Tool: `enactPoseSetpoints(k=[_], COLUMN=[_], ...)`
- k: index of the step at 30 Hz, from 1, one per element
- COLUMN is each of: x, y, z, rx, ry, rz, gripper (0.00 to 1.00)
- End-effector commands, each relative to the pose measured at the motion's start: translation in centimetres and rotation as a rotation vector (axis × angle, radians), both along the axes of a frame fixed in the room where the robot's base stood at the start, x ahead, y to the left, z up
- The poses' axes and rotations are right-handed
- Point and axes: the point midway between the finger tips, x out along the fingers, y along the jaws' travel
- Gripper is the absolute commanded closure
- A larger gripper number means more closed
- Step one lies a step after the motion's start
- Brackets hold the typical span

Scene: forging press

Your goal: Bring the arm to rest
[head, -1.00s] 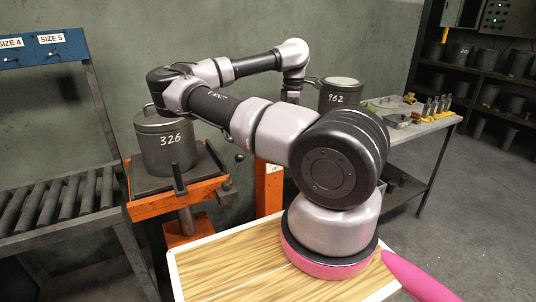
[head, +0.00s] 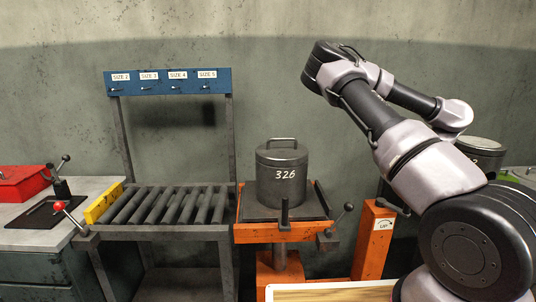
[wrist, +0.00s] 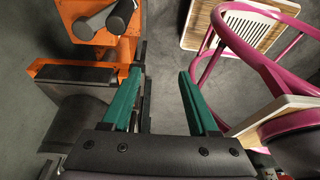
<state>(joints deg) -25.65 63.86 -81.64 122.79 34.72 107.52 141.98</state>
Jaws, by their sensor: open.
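My arm is at the right of the head view, its upper part rising to the upper left and its forearm folding back to the right. My gripper is hidden there. In the wrist view my gripper (wrist: 160,74) shows two green fingers standing well apart, with only grey floor between them. It is open and empty. The fingers appear to touch nothing.
Orange framework (wrist: 90,28) lies left of my fingers in the wrist view.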

Motion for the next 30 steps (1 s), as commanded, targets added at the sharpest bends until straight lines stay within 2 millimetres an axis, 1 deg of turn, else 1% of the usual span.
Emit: enactPoseSetpoints(k=[3,8,12,16,20,21,23,27,29,30], x=[-1.2,-2.5,-3.5,-4.5,-5.5,-5.9,-6.4,-7.7,-8.4,-8.8], y=[2.3,5.6,8.4,10.7,12.7,13.3,14.0,15.6,16.1,16.4], z=[0.9,2.8,5.1,7.7,10.6,11.6,13.0,16.3,17.6,18.6], rx=[0.122,0.245,0.311,0.325,0.290,0.268,0.224,0.072,-0.014,-0.078], ry=[-0.102,-0.282,-0.479,-0.679,-0.879,-0.938,-1.021,-1.179,-1.222,-1.239], rz=[0.246,0.615,0.967,1.310,1.671,1.786,1.962,2.390,2.582,2.713], gripper=[0.40,0.40,0.40,0.40,0.40,0.40,0.40,0.40,0.40,0.40])
